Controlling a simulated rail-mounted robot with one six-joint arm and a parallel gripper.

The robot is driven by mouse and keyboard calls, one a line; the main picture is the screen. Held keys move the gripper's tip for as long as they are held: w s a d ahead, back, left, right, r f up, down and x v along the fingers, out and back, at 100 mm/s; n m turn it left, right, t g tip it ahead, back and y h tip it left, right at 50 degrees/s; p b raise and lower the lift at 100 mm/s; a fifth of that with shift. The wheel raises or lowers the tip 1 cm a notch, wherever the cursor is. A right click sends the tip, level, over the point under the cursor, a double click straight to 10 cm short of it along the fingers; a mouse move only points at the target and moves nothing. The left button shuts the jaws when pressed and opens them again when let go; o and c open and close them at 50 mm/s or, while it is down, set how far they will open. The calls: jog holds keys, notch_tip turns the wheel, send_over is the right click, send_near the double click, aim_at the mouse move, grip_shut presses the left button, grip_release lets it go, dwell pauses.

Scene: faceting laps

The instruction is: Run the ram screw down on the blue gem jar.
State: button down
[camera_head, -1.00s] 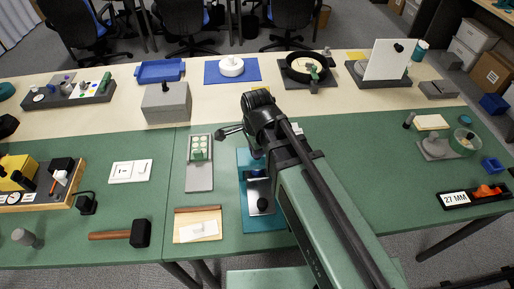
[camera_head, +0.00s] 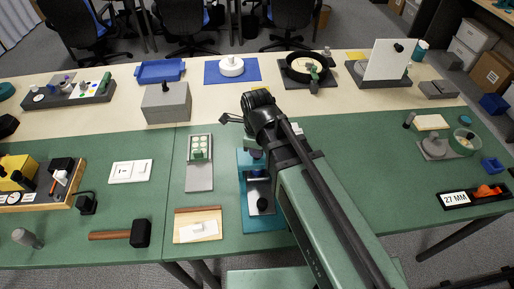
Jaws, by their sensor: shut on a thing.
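The teal press (camera_head: 262,222) stands near the middle of the green table, with a bright plate and a black knob (camera_head: 263,205) at its front. A small dark blue shape (camera_head: 257,173) inside the press looks like the blue gem jar, partly hidden by the press and my arm. My gripper (camera_head: 258,126) is over the back of the press, shut on what appears to be the ram screw's handle. My wrist hides the jaws and most of the screw. A black forked piece juts out to the left of the wrist; I cannot tell whether it belongs to the handle.
A grey tray with pale green round pieces (camera_head: 200,147) lies just left of the press. A wooden board (camera_head: 198,228) and a black mallet (camera_head: 140,233) lie nearer, a grey box (camera_head: 167,104) behind.

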dwell(0.3)
jog(key=c, duration=1.2)
grip_release()
notch_tip(320, 180, up, 11)
jog(key=p, duration=1)
jog(key=shift+f+p, duration=0.1)
jog(key=shift+p, duration=0.3)
